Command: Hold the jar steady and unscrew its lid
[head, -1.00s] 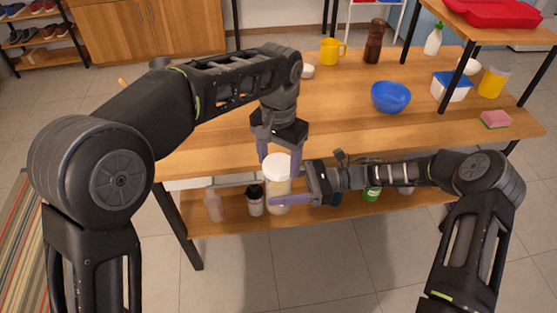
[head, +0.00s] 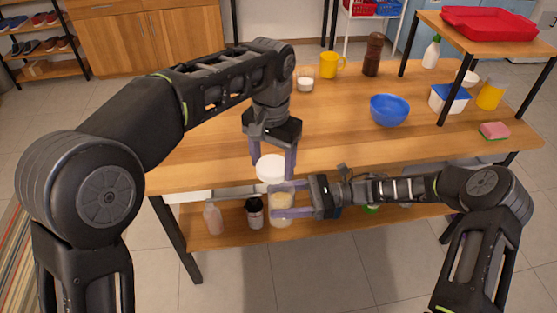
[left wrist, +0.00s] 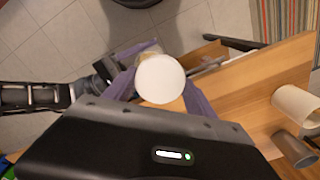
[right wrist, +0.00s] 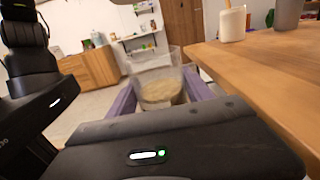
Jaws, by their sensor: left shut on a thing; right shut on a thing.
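The jar (head: 281,201) is clear, with pale beige contents, in front of the table's front edge. My right gripper (head: 275,200) is shut around its sides. In the right wrist view the jar (right wrist: 158,88) stands roughly upright, and its open top shows no lid on it. The round white lid (head: 271,167) is in my left gripper (head: 272,177), which is shut on it just above and slightly left of the jar. The left wrist view shows the lid (left wrist: 160,78) between the purple fingers and hiding most of what is below.
The wooden table (head: 330,135) has free room in its middle. A blue bowl (head: 390,110), yellow mug (head: 331,65), brown grinder (head: 373,54) and small white container (head: 304,84) stand on it. Bottles (head: 213,217) stand on the lower shelf. A raised shelf (head: 490,37) is at right.

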